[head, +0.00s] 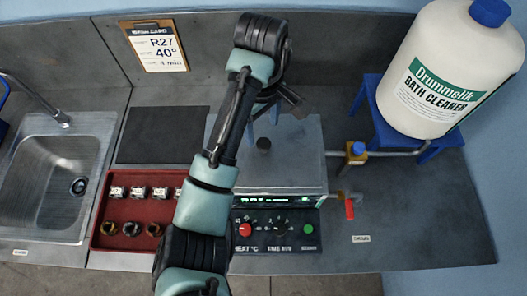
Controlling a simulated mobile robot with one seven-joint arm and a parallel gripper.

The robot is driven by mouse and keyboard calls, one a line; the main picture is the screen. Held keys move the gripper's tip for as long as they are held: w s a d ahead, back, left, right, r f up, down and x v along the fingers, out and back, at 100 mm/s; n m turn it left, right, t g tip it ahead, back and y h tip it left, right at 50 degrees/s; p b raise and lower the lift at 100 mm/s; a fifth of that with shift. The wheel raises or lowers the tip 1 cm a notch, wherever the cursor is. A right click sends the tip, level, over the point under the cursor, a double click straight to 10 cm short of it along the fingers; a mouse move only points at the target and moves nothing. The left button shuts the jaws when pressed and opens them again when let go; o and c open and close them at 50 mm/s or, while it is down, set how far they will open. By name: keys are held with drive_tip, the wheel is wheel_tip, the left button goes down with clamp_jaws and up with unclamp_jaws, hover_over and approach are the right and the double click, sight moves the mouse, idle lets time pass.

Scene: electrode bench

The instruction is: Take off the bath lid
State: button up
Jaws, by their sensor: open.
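The bath's front panel (275,230) carries a lit green display, a red knob, a black dial and a green button. My gripper (265,115) is open and empty over the rear part of the lid, behind the knob and apart from it. My arm crosses the picture and hides the left part of the bath and lid.
A red tray (98,243) with small labelled blocks and rings stands left, partly behind my arm. A large bath cleaner drum (440,80) sits on a blue stand at right. A valve with a red handle (349,209) is beside the bath. A dark mat (160,135) lies bare; the sink (45,190) is empty.

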sight(263, 143)
drive_tip(key=shift+s+d+f+b, duration=0.1)
drive_tip(key=shift+f+b, duration=0.6)
drive_tip(key=shift+f, duration=0.65)
drive_tip(key=shift+s+d+f+b, duration=0.1)
drive_tip(key=shift+f+b, duration=0.55)
drive_tip(key=shift+f, duration=0.65)
clamp_jaws()
drive_tip(key=shift+r, duration=0.1)
